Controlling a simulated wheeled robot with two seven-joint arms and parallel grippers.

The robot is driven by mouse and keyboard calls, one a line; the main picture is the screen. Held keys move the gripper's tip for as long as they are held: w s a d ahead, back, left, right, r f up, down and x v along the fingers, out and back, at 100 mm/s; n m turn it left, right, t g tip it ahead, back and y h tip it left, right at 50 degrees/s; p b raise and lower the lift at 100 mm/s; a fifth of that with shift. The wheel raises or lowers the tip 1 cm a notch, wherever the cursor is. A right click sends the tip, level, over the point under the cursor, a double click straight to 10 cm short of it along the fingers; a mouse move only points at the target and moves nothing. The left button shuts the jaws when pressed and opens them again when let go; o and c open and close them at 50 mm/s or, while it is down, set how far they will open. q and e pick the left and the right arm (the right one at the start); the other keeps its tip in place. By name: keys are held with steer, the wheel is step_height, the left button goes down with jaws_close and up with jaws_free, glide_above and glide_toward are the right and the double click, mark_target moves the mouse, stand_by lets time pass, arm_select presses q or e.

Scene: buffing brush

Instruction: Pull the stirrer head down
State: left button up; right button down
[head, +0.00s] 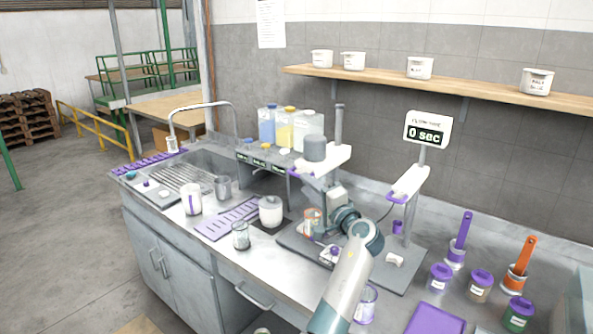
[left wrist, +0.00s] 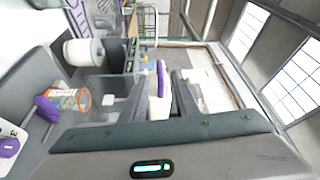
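The stirrer's grey and white head (head: 322,160) sits high on its upright column (head: 338,122). My left gripper (head: 326,182) reaches up from below, close under the head. In the left wrist view a purple and white part (left wrist: 160,85) lies in line between my fingers. It looks like part of the stirrer head, but I cannot tell whether the fingers press on it. An orange-patterned beaker (head: 312,222) stands on the stirrer's base below the head; it also shows in the left wrist view (left wrist: 70,100). My right gripper is out of view.
A second stand with a "0 sec" display (head: 427,131) is to the right. A white jar (head: 271,210) and a glass beaker (head: 240,236) stand left of the base. Purple and orange tools (head: 520,265) with small pots are at right. A wall shelf (head: 450,87) runs behind.

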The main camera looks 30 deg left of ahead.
mark_target(296, 175)
arm_select(q)
steer(key=p+x, duration=0.2)
steer(key=x, duration=0.5)
steer(key=shift+a, duration=0.1)
jaws_close()
